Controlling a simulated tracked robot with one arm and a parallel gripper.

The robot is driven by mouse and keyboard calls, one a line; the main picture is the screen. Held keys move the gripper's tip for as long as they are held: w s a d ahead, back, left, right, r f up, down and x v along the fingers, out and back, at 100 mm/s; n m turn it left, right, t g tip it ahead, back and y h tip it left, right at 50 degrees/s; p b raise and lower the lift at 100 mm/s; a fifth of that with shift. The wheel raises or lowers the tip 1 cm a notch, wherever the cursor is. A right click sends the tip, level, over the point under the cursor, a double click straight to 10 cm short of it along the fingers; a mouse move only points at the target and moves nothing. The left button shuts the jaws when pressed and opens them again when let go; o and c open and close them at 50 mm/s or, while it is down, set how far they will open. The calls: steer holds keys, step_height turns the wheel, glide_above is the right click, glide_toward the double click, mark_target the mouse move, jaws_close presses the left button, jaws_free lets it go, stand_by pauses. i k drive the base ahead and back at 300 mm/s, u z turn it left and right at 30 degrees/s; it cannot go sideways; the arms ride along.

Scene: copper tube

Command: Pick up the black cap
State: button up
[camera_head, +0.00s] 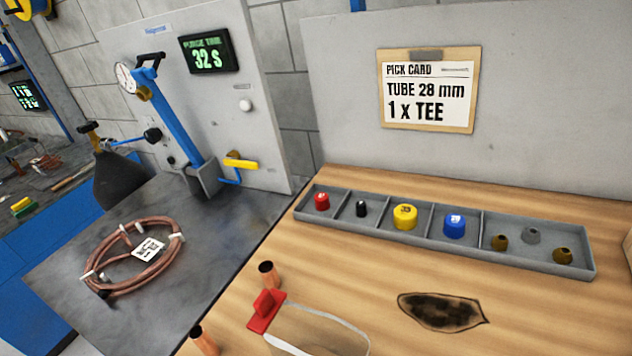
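A small black cap (361,209) sits in the second compartment from the left of a long grey divided tray (432,241) on the wooden bench. A red cap (322,201) is in the compartment to its left. A larger yellow cap (405,216) is in the compartment to its right, and a blue cap (454,226) is in the one after that. Thin walls separate the caps. My gripper is not in view, so I cannot see whether it is open or shut.
Brownish fittings (562,256) and a grey one lie in the tray's right compartment. Copper tube ends (267,273), a red piece (266,310) and a clear, pale-rimmed object are in front. A burn mark (441,311) darkens the wood. A copper coil (134,256) lies left, near a blue lever (175,125).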

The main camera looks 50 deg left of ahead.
mark_target(361, 207)
steer(key=u, duration=0.25)
steer(key=i, duration=0.65)
steer(key=u, duration=0.35)
steer(key=k, duration=0.9)
steer(key=u, duration=0.15)
steer(key=i, duration=0.9)
steer(key=z, duration=0.1)
